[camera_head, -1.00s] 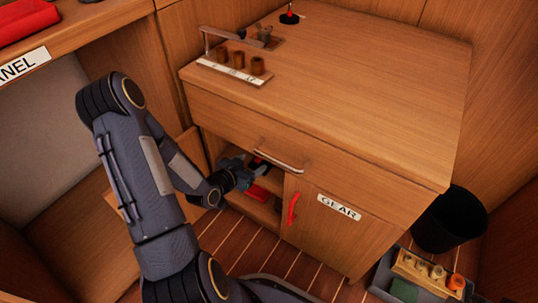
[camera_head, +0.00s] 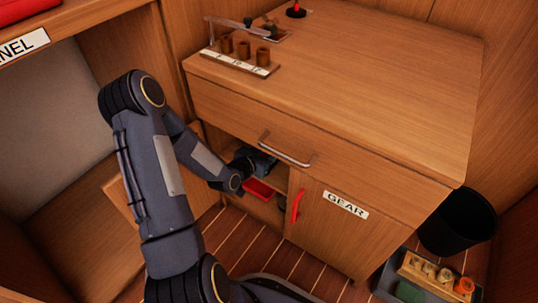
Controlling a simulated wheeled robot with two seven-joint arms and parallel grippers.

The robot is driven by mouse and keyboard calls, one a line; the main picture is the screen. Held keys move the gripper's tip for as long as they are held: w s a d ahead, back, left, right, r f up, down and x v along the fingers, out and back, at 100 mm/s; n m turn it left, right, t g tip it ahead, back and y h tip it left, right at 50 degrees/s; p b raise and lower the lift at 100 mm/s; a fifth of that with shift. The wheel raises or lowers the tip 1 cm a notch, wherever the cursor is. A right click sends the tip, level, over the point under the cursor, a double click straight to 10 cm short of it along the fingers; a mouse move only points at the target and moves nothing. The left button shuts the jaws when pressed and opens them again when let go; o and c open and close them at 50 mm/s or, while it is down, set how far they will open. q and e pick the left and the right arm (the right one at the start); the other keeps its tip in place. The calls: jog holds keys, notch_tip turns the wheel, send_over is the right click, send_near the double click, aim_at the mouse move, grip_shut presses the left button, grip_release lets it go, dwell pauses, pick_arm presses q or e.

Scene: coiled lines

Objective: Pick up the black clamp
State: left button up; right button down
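My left arm reaches into the open left compartment of the wooden cabinet (camera_head: 400,230). Its gripper (camera_head: 266,166) is inside, under the drawer front and above a red tray (camera_head: 258,189). The fingertips are in shadow and partly hidden by the wrist, so I cannot tell whether they are open or hold anything. I cannot make out the black clamp apart from the dark gripper. My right gripper is not in view.
The drawer with its metal handle (camera_head: 286,150) is closed above the gripper. The GEAR door (camera_head: 330,225) with a red handle is closed beside the opening. A rack of brown cups (camera_head: 236,63) stands on top. A black bin (camera_head: 457,222) stands at right.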

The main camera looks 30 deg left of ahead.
pick_arm(q)
grip_shut()
jog(key=shift+r, duration=0.15)
